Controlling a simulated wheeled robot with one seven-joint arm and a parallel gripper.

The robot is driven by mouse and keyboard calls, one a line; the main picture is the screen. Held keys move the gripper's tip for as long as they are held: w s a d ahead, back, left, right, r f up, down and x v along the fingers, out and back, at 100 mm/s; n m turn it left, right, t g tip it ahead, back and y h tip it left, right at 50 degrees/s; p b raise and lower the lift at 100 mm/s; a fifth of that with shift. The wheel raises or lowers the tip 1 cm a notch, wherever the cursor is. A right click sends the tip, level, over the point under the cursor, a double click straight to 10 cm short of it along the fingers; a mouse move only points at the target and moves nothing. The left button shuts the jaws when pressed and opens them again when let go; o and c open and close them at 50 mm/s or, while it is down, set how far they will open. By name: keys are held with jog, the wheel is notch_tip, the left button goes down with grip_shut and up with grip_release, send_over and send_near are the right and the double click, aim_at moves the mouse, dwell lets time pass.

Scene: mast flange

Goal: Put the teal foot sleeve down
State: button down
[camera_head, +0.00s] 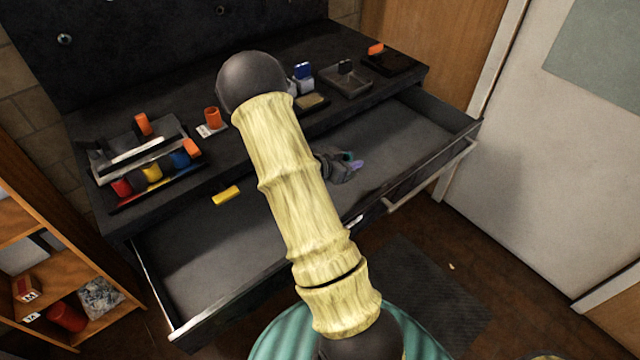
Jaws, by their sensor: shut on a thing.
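My gripper (345,167) is small in the view, partly hidden behind my own pale yellow arm. It is over the open drawer (400,138) of the dark workbench. It is shut on a small teal piece, the teal foot sleeve (348,156), of which only a little shows. A purple bit shows beside the teal at the gripper's tip; I cannot tell what it is. I cannot tell how high the sleeve is above the drawer floor.
The dark bench top holds a rack (150,165) of coloured pieces, an orange cup (212,118) and a grey tray (346,80). A yellow block (226,195) is near the drawer's back left. The drawer floor looks largely bare. A wooden shelf (60,270) stands at left.

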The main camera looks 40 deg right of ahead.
send_over(346, 199)
jog(key=shift+f, duration=2.9)
jog(key=shift+f, duration=2.1)
jog(key=shift+f+b, duration=0.35)
jog(key=shift+f, duration=0.3)
jog(key=c, duration=1.1)
grip_release()
jog(key=shift+s, duration=0.1)
